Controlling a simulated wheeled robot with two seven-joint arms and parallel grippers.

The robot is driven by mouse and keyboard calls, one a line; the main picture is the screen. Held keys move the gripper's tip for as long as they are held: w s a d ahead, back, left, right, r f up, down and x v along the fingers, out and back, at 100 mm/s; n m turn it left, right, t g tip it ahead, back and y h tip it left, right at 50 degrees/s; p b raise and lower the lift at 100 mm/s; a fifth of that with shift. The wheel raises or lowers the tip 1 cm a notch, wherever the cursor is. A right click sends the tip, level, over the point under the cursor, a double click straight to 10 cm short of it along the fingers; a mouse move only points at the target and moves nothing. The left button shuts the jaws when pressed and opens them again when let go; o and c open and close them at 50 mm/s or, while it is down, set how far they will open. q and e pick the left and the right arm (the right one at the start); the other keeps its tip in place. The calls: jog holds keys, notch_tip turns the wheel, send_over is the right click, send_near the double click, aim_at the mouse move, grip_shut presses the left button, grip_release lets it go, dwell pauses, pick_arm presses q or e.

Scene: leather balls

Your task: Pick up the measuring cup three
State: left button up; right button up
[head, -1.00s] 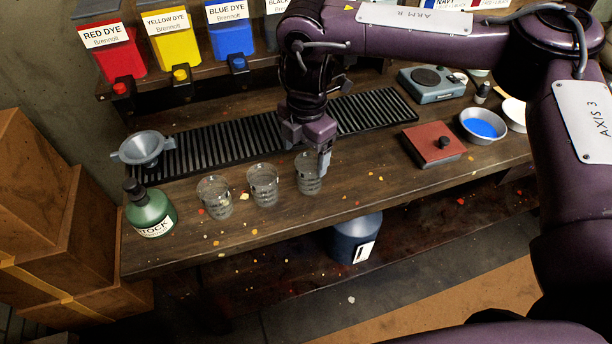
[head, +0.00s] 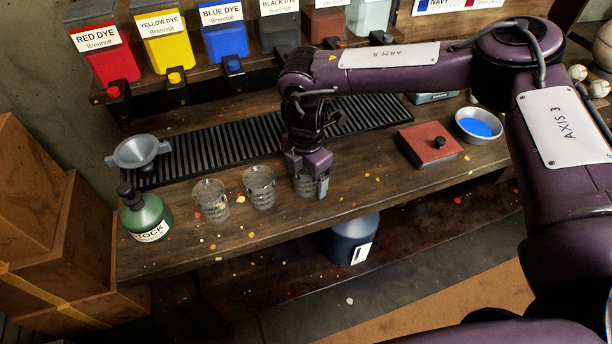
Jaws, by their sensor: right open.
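Three clear measuring cups stand in a row on the wooden bench: a left one (head: 211,200), a middle one (head: 259,187) and a right one (head: 304,187). My right gripper (head: 309,184) is open and down at the right cup, with its fingers around the upper part of the cup. The gripper hides much of that cup's rim and top. The other two cups stand free to its left. My left gripper is out of view.
A green stock bottle (head: 145,212) and a grey funnel (head: 138,152) stand at the left. A black slatted mat (head: 215,146) lies behind the cups. A red block with a knob (head: 429,145) and a bowl of blue powder (head: 478,126) are at the right. Dye bins (head: 222,38) line the back shelf.

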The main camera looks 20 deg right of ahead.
jog(key=shift+c, duration=0.2)
jog(key=c, duration=1)
jog(key=d+r+m, duration=0.1)
jog(key=r+m, duration=0.6)
jog(key=d+r+m, duration=0.1)
jog(key=r+m, duration=0.6)
jog(key=m, duration=0.1)
jog(key=w+d+r+m, duration=0.1)
jog(key=r+m, duration=0.6)
jog(key=r, duration=0.1)
jog(key=shift+d+r+m, duration=0.1)
jog(key=shift+d+m, duration=0.3)
